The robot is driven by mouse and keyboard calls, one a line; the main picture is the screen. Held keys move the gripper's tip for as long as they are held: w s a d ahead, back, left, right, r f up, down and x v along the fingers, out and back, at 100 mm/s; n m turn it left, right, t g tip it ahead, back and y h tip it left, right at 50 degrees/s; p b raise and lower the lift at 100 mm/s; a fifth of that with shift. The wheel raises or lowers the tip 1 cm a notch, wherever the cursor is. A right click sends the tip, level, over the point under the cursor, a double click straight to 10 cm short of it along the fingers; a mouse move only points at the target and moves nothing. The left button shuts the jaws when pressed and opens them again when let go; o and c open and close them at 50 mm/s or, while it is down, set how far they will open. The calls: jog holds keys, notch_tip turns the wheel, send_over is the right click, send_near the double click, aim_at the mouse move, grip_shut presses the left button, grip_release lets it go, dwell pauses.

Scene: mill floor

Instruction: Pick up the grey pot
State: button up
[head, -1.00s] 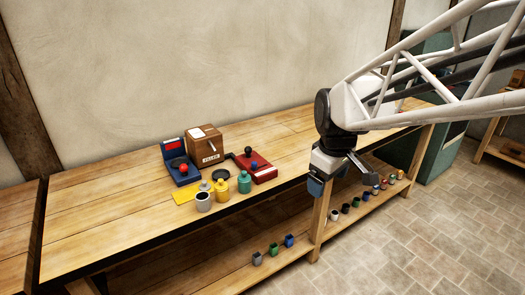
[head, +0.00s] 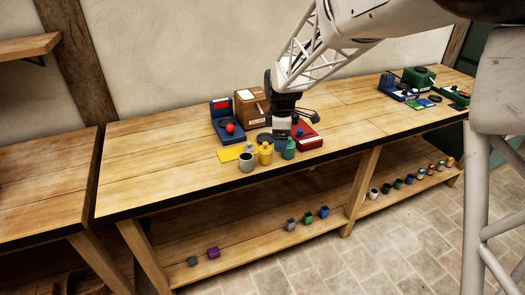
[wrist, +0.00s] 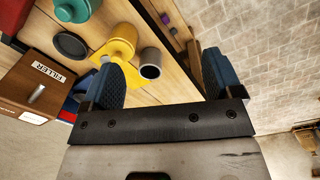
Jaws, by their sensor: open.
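The grey pot (head: 246,162) stands upright on the bench top near its front edge, open at the top with a dark inside. In the wrist view the grey pot (wrist: 150,68) lies between the two blue fingers, nearer the left one, and apart from both. My gripper (head: 281,143) is open and empty. In the head view it hangs above the jars, right of the grey pot and higher than it. The fingers also show in the wrist view (wrist: 168,72).
A yellow jar (head: 265,156) stands close beside the pot, with a teal jar (head: 288,151) further right. A yellow mat (head: 228,154) lies behind left. A brown box (head: 248,105), blue device (head: 224,117) and red device (head: 308,137) stand behind. The bench left is clear.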

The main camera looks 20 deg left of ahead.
aim_at(247, 163)
jog(key=a+f+n, duration=0.1)
jog(key=a+f, duration=0.1)
jog(key=a, duration=0.2)
jog(key=a+f+n, duration=0.2)
jog(key=a+f, duration=0.1)
jog(key=a, duration=0.1)
jog(key=a+f+n, duration=0.1)
jog(key=a+f, duration=0.1)
jog(key=a, duration=0.2)
jog(key=shift+w+a+f, duration=0.1)
jog(key=shift+w+f, duration=0.25)
jog(key=shift+f, duration=1.3)
jog(key=shift+s+a+f, duration=0.15)
jog(key=shift+f, duration=2.45)
jog(key=c, duration=1.3)
